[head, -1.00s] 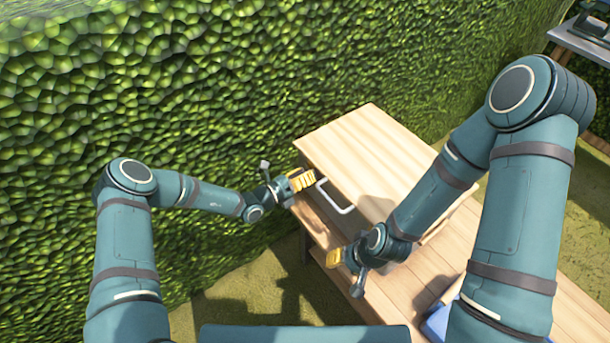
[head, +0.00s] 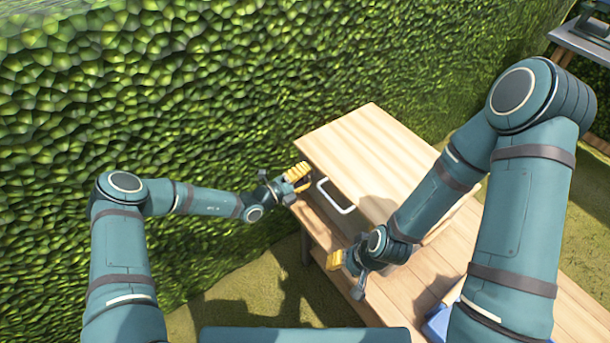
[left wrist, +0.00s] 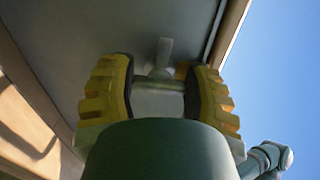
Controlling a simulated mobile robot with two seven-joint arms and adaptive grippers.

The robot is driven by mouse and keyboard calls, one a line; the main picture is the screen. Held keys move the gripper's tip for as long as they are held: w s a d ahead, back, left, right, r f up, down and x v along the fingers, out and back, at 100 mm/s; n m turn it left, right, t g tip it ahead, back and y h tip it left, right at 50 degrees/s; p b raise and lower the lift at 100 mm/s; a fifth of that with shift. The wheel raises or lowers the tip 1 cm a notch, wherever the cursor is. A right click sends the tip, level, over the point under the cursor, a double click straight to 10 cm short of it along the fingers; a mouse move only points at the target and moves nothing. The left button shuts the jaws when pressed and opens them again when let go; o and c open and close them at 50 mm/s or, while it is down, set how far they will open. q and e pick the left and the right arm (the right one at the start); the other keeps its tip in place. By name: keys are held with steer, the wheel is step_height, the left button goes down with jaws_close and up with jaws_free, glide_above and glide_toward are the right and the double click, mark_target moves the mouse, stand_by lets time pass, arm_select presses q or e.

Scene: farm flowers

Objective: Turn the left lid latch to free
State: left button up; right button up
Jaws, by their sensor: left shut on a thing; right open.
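A pale wooden lid (head: 370,145) tops a box on the wooden bench. My left gripper (head: 298,178) is at the lid's left front corner, shut on the left lid latch. In the left wrist view a small grey latch (left wrist: 163,55) stands out from a grey panel, with its stem between the yellow finger pads (left wrist: 158,88). In the head view my gripper hides the latch. My right gripper (head: 337,260) is open and empty over the bench's front edge, to the right of and nearer than the lid handle.
A white handle (head: 336,198) sticks out from the lid's front edge between my grippers. A blue object (head: 437,323) lies on the bench (head: 560,305) at the lower right, partly behind my right arm. A green hedge (head: 220,70) rises close behind the bench.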

arm_select(q)
steer(key=shift+n, duration=0.5)
steer(key=o, duration=1.2)
steer(key=v, duration=1.2)
